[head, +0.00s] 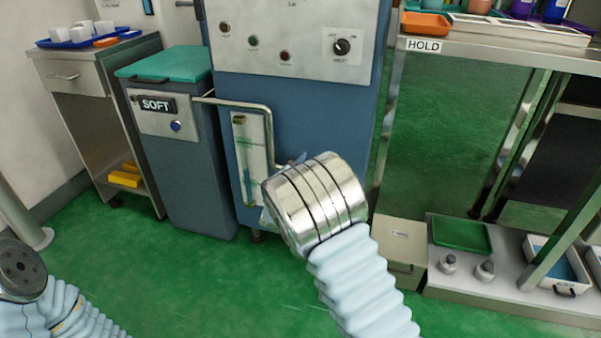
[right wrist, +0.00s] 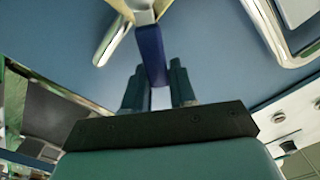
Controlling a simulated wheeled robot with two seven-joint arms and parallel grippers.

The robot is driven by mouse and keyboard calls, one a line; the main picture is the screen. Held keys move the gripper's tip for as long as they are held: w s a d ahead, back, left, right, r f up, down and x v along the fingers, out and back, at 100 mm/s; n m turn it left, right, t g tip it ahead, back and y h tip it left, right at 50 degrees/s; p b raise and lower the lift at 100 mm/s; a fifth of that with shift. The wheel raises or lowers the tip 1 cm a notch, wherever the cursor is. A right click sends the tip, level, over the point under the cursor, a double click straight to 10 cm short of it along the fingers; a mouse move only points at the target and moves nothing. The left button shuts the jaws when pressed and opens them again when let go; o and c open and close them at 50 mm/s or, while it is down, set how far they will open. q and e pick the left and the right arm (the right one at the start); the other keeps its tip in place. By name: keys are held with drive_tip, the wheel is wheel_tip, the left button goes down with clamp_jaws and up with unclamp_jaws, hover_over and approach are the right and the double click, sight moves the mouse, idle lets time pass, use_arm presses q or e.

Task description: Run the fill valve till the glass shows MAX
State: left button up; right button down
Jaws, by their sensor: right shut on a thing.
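The sight glass (head: 249,160) is a tall narrow gauge on the front of the blue machine, left of my right wrist. Blue shows in its lower part; its marks are too small to read. A bent metal pipe (head: 268,128) runs from the soft-water cabinet down beside it. In the right wrist view the fill valve's blue lever (right wrist: 151,52) hangs from a metal fitting (right wrist: 143,12). My right gripper (right wrist: 156,78) is shut on the lever, with a dark finger on each side. In the head view my right wrist hides most of this gripper. My left gripper is out of view.
The cabinet marked SOFT (head: 178,150) stands left of the blue machine (head: 330,125). A panel knob (head: 342,47) sits above. The steel HOLD shelf (head: 480,45) stands at right, with a green tray (head: 462,235) and bottles low down. Open green floor lies in front.

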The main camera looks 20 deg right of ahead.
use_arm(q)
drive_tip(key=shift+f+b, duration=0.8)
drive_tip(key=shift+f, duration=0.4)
use_arm(e)
drive_tip(key=shift+s+d+f+m, duration=0.2)
drive_tip(key=shift+d+f+m, duration=0.15)
drive_tip(key=shift+m, duration=0.35)
drive_tip(key=c, duration=1)
unclamp_jaws()
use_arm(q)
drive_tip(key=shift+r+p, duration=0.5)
use_arm(e)
drive_tip(key=v, duration=1.4)
drive_tip(key=shift+w, duration=0.1)
